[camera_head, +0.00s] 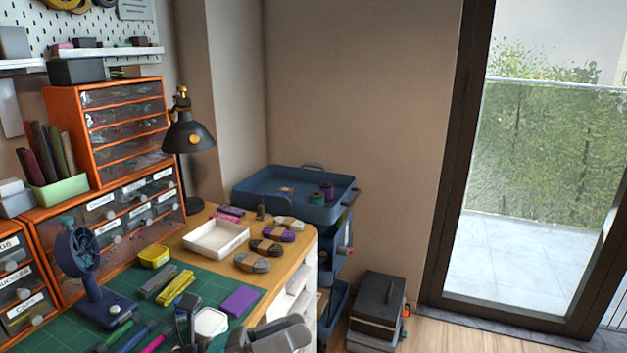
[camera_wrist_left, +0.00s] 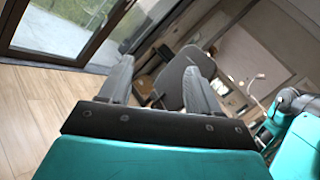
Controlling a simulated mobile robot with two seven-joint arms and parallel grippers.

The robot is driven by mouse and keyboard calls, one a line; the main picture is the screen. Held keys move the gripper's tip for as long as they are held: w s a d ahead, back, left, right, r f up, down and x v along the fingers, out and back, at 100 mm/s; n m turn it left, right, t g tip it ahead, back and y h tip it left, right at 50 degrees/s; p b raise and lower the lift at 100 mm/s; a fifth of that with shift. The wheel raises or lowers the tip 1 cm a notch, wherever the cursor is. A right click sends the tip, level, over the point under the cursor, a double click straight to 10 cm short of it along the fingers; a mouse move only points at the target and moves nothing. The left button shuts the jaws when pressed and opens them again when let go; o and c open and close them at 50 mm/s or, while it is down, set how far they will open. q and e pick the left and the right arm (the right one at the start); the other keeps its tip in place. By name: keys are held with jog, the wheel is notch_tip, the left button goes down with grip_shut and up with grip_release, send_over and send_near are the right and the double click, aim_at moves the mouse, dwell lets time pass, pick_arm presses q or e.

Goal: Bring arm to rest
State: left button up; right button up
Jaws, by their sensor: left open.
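My left gripper (camera_head: 265,335) shows at the bottom edge of the head view, grey and cut off by the frame, at the near side of the workbench. In the left wrist view its two grey fingers (camera_wrist_left: 157,80) stand apart with nothing held between them. Beyond them are a wooden floor and a grey chair (camera_wrist_left: 184,78), so the fingers point away from the bench. Cord bundles (camera_head: 266,247) in brown, purple and cream lie on the wooden part of the bench. I do not see my right gripper.
A green cutting mat (camera_head: 215,285) carries pens, a purple block (camera_head: 239,300) and a blue fan (camera_head: 85,262). A white tray (camera_head: 216,238), black lamp (camera_head: 188,135) and orange drawer units (camera_head: 125,125) stand behind. A blue trolley (camera_head: 295,190) and dark toolbox (camera_head: 378,305) are right of the bench.

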pick_arm(q)
jog(key=a+f+n+t+y+p, duration=0.1)
jog(key=a+f+n+t+y, duration=0.25)
jog(key=n, duration=0.65)
jog(key=s+a+f+n+t+y+p, duration=0.1)
jog(key=a+f+n+t+y, duration=0.3)
jog(key=n, duration=0.5)
jog(key=a+f+n+t+y+p, duration=0.15)
jog(key=n+y, duration=0.35)
jog(key=n, duration=0.5)
jog(key=s+a+f+n+g+y, duration=0.4)
jog(key=s+a+f+n, duration=0.1)
jog(key=s+f+n, duration=0.6)
jog(key=shift+g+y+p, duration=0.35)
jog(key=shift+g+p, duration=0.05)
jog(key=shift+p, duration=0.05)
pick_arm(e)
jog(key=r, duration=0.1)
jog(key=d+r, duration=0.1)
jog(key=s+r, duration=0.1)
jog(key=shift+d+h, duration=0.25)
jog(key=shift+h, duration=0.05)
